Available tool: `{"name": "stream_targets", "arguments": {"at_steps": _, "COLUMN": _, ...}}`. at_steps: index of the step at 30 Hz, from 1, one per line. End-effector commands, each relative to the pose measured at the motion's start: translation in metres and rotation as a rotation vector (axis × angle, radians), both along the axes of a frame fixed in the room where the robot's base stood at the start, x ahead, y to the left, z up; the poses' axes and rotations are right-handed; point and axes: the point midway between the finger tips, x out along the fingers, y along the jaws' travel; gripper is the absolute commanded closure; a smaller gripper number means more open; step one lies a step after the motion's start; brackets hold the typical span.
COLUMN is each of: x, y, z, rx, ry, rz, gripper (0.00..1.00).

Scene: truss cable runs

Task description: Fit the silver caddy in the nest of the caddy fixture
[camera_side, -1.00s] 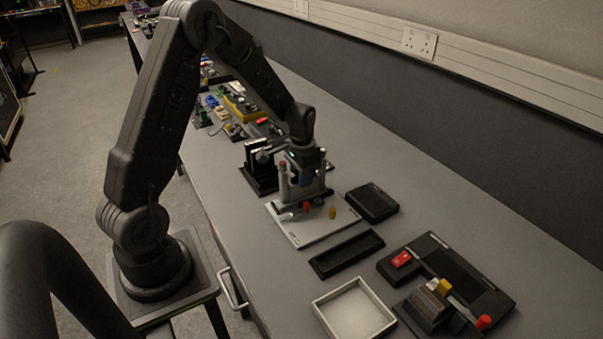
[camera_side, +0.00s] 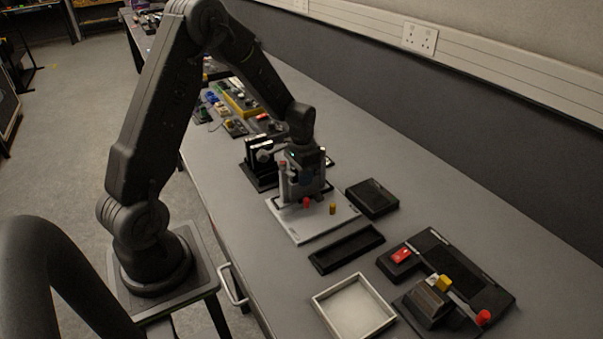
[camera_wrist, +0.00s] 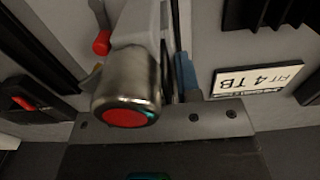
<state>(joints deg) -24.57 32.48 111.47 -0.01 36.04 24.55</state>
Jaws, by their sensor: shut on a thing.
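My gripper (camera_side: 305,170) points down over the light grey plate of the caddy fixture (camera_side: 325,224). It is shut on the silver caddy (camera_side: 297,187), a grey upright body whose lower end is down at the fixture. I cannot tell whether it is fully seated; the nest is hidden beneath the caddy and gripper. A red knob (camera_side: 306,202) and a yellow knob (camera_side: 332,208) stand on the plate in front. In the wrist view a silver cylinder with a red end (camera_wrist: 128,95) covers the middle, beside a blue part (camera_wrist: 187,75).
A black stand (camera_side: 259,165) is close behind to the left. A black box (camera_side: 372,198) is at right. A black tray (camera_side: 346,249), a white-rimmed tray (camera_side: 319,304) and a black fixture with red and yellow parts (camera_side: 485,290) lie nearer.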

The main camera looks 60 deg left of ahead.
Motion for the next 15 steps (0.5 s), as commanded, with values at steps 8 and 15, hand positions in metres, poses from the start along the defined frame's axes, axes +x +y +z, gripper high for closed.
{"name": "stream_targets", "arguments": {"at_steps": 8, "x": 0.0003, "y": 0.0001, "z": 0.0006, "rx": 0.000, "ry": -0.001, "rz": 0.000, "gripper": 0.58}}
{"name": "stream_targets", "arguments": {"at_steps": 15, "x": 0.0001, "y": 0.0001, "z": 0.0004, "rx": 0.000, "ry": -0.001, "rz": 0.000, "gripper": 0.39}}
